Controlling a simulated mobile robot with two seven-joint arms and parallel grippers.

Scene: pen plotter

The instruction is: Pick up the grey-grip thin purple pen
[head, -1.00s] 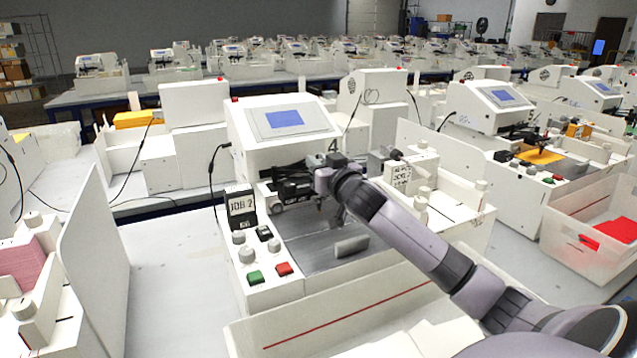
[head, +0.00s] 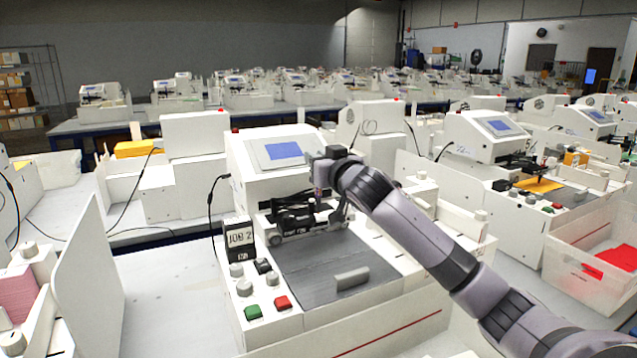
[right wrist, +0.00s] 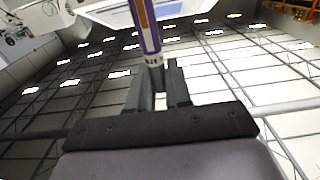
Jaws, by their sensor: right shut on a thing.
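My right gripper (head: 318,190) is in front of the plotter's housing, above the back of its dark bed. In the right wrist view its fingers (right wrist: 156,88) are shut on the lower end of a purple pen (right wrist: 145,28). The pen has an orange stripe and a pale banded end at the fingers; its far end is out of frame. In the head view the pen is mostly hidden at the gripper. The plotter (head: 250,150) has a blue screen, and its dark pen carriage (head: 290,220) sits just left of the gripper. My left gripper is not in view.
The plotter's bed (head: 330,262) is bare except for a grey bar (head: 352,278). A "JOB 2" sign (head: 240,238), knobs and green and red buttons stand at its left. A clear bin with red sheets (head: 590,268) is at right.

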